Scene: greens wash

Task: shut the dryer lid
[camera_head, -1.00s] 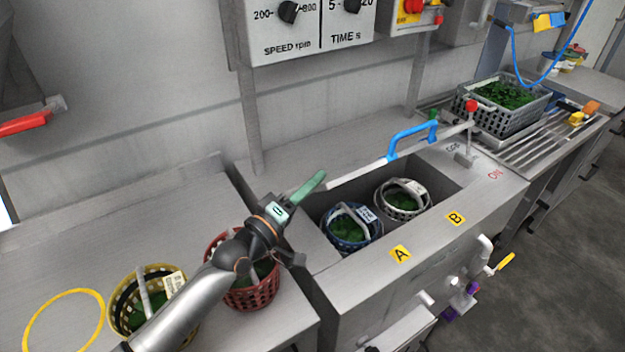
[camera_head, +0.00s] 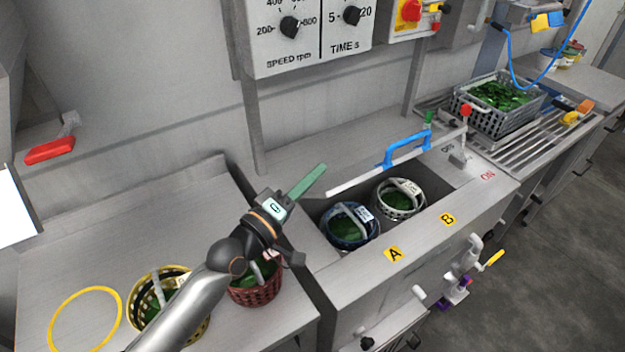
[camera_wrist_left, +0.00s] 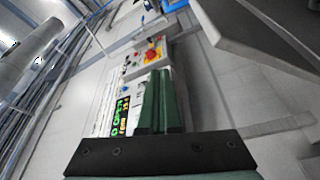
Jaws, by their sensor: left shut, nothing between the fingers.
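The dryer lid (camera_head: 372,174) stands raised at the back edge of the dryer opening, seen nearly edge-on as a thin pale strip. Its blue handle (camera_head: 404,146) is on top. The opening holds a blue basket (camera_head: 347,228) and a white basket (camera_head: 400,199), both with greens, behind labels A and B. My left gripper (camera_head: 309,182), with green fingers, is shut and empty, left of the lid and apart from it. The fingers also show in the left wrist view (camera_wrist_left: 160,100), pointing towards the control panel. My right gripper is not in view.
A red basket (camera_head: 256,288) and a yellow basket (camera_head: 160,302) stand on the left counter beneath my left arm. The control box (camera_head: 300,40) hangs on the wall above. A red-knobbed lever (camera_head: 463,125) stands right of the lid. A grey crate of greens (camera_head: 497,103) is beyond.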

